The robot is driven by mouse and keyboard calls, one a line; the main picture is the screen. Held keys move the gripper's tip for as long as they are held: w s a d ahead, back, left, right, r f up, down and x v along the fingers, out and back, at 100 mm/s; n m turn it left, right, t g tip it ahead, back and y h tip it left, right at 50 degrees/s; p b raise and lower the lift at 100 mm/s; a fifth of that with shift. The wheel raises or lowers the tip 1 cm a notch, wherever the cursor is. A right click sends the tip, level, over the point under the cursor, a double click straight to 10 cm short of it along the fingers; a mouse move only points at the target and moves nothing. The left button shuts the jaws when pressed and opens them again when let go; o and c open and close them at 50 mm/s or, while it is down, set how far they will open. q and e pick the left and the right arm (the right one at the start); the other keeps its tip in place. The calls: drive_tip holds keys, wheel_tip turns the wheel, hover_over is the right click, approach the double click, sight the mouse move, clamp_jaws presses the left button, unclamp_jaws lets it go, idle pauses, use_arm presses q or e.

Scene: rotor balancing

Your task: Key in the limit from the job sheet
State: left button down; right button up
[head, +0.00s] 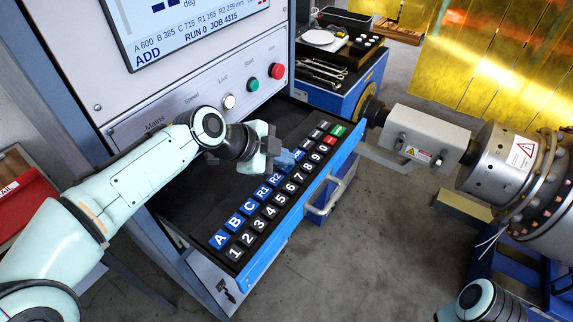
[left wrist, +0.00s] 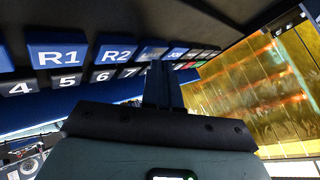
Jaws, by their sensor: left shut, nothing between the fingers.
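The keypad (head: 268,222) lies in a pulled-out drawer, with blue letter keys A, B, C, R1 and R2 and a row of white-marked number keys. The R1 key (left wrist: 58,56) and R2 key (left wrist: 117,53) show large in the left wrist view. My left gripper (head: 287,158) is shut and empty, with its tips low over the blue keys just beyond R2. The fingers partly hide those keys, and I cannot tell whether they touch one. The screen (head: 185,25) reads ADD, RUN 0, JOB 4315. No job sheet is recognisable. My right gripper is out of view.
The panel above the drawer carries a white button (head: 229,101), a green button (head: 252,84) and a red button (head: 276,71). The drawer's blue front edge (head: 300,210) borders the keypad. The rotor machine (head: 510,160) stands at right. Open floor lies between.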

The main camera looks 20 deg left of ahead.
sight(284, 169)
use_arm(q)
drive_tip(key=shift+f+b, duration=0.4)
drive_tip(key=shift+f, duration=0.05)
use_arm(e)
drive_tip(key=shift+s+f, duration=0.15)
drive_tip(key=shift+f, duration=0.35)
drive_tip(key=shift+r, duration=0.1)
use_arm(q)
drive_tip(key=shift+r+p, duration=0.55)
drive_tip(key=shift+r, duration=0.35)
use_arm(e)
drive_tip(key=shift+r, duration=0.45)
use_arm(q)
drive_tip(key=shift+r, duration=0.15)
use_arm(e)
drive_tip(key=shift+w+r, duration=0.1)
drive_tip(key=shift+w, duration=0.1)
use_arm(q)
drive_tip(key=shift+r+p, duration=1.55)
drive_tip(key=shift+r, duration=0.9)
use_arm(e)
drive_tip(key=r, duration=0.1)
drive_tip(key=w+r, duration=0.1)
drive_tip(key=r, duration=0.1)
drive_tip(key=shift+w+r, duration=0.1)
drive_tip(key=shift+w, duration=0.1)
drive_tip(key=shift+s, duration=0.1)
